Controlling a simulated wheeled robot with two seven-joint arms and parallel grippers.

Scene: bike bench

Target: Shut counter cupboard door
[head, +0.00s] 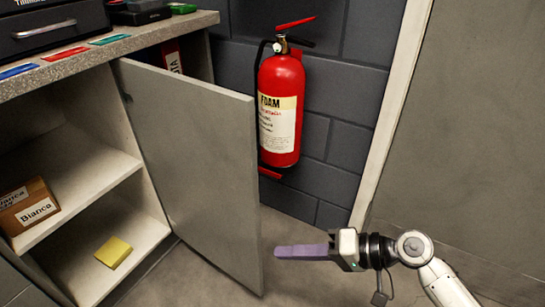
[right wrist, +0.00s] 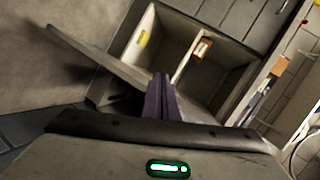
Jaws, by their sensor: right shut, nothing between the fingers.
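The grey counter cupboard door (head: 195,160) stands wide open, swung out to the right of the cupboard (head: 110,190). It also shows in the right wrist view as a slanted panel (right wrist: 115,65) left of the shelves. My right gripper (head: 280,252) is shut and empty, its purple fingers pointing left just right of the door's lower free edge. In the right wrist view the fingers (right wrist: 160,92) point toward the open cupboard. From the head view I cannot tell whether they touch the door. My left gripper is not in view.
A red fire extinguisher (head: 281,110) hangs on the dark wall behind the door. A labelled box (head: 27,207) and a yellow block (head: 114,252) sit on the cupboard's shelves. A dark case (head: 50,27) stands on the countertop (head: 150,35). Floor around my gripper is clear.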

